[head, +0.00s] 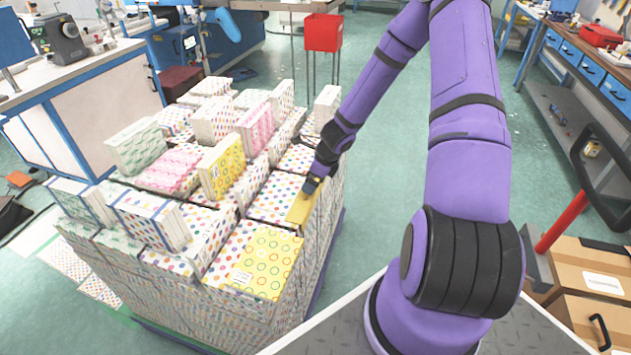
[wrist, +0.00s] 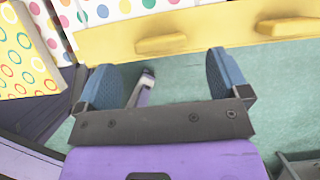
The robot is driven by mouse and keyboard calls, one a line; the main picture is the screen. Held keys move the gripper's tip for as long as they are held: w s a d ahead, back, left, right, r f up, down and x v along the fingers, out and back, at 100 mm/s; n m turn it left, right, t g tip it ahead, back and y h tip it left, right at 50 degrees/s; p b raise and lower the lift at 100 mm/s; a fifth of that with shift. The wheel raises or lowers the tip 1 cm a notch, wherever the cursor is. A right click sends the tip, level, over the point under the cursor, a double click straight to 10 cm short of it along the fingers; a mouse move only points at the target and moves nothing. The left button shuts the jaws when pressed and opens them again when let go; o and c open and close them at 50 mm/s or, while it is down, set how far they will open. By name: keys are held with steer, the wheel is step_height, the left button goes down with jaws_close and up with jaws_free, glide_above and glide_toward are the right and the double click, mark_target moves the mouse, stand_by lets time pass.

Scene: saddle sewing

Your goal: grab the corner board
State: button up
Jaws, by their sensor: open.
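The corner board is a yellow strip (head: 302,206) along the right top edge of the stack of patterned packs. In the wrist view the yellow board (wrist: 210,32) runs across the top, with two raised yellow ridges on its face. My gripper (head: 312,186) is at the far end of the board in the head view. In the wrist view my gripper (wrist: 165,80) has its two blue fingers spread wide, with nothing held between them. The fingertips are just short of the board's lower edge; whether they touch it I cannot tell.
Cardboard boxes (head: 575,275) stand at the right. A white bench (head: 90,75) is at the left, and a red bin (head: 323,32) stands behind.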

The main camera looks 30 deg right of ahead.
steer(key=shift+x, duration=2.6)
steer(key=c, duration=1.1)
steer(key=shift+r, duration=0.1)
steer(key=shift+r, duration=1.45)
steer(key=shift+r, duration=0.2)
steer(key=shift+d, duration=0.1)
